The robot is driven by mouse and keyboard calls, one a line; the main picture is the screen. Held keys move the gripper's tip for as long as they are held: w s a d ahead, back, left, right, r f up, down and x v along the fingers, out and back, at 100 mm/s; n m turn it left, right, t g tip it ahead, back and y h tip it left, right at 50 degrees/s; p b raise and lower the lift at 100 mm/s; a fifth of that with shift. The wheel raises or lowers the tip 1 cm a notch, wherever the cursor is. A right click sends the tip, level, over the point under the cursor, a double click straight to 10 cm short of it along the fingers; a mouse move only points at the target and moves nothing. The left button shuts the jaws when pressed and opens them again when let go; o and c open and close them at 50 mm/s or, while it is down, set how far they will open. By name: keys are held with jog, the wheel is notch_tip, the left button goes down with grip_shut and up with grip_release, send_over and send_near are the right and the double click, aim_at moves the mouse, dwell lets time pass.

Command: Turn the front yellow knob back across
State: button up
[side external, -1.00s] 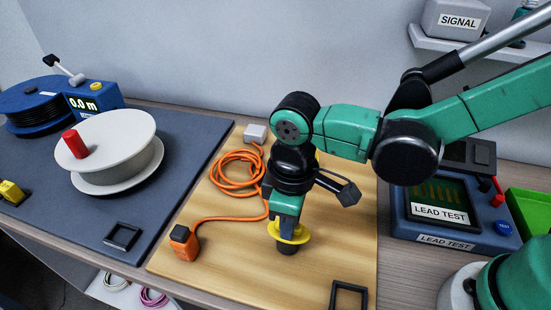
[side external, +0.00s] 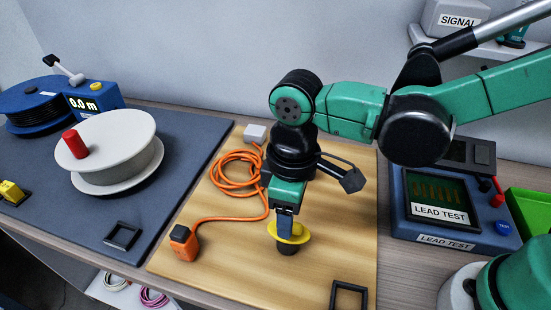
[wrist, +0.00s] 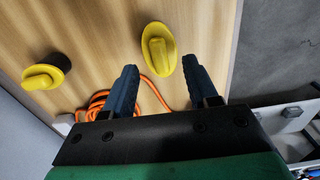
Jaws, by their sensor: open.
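The front yellow knob (side external: 302,236) has a round flange and a raised bar on a dark base. In the side external view it stands on the wooden board (side external: 225,262), right below my gripper (side external: 284,213), which hides part of it. In the wrist view my gripper (wrist: 160,72) is open, and this knob (wrist: 157,50) shows just past and between the two blue fingertips. Its bar runs roughly up and down the picture, in line with the fingers. I cannot tell whether a finger touches it. A second yellow knob (wrist: 43,74) sits apart to the left in the wrist view.
An orange cable (side external: 230,170) lies coiled on the board and runs to an orange box (side external: 183,243). A dark square frame (side external: 349,297) is at the board's front right. A blue lead tester (side external: 450,225) stands right; a white spool (side external: 105,145) stands left.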

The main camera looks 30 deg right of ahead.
jog(key=shift+r, duration=1.7)
jog(key=w+d+r+m+t, duration=0.1)
jog(key=d+m+t, duration=0.6)
jog(key=d, duration=1.1)
jog(key=shift+w+r+m, duration=0.15)
jog(key=shift+r+m, duration=0.4)
jog(key=shift+m, duration=0.35)
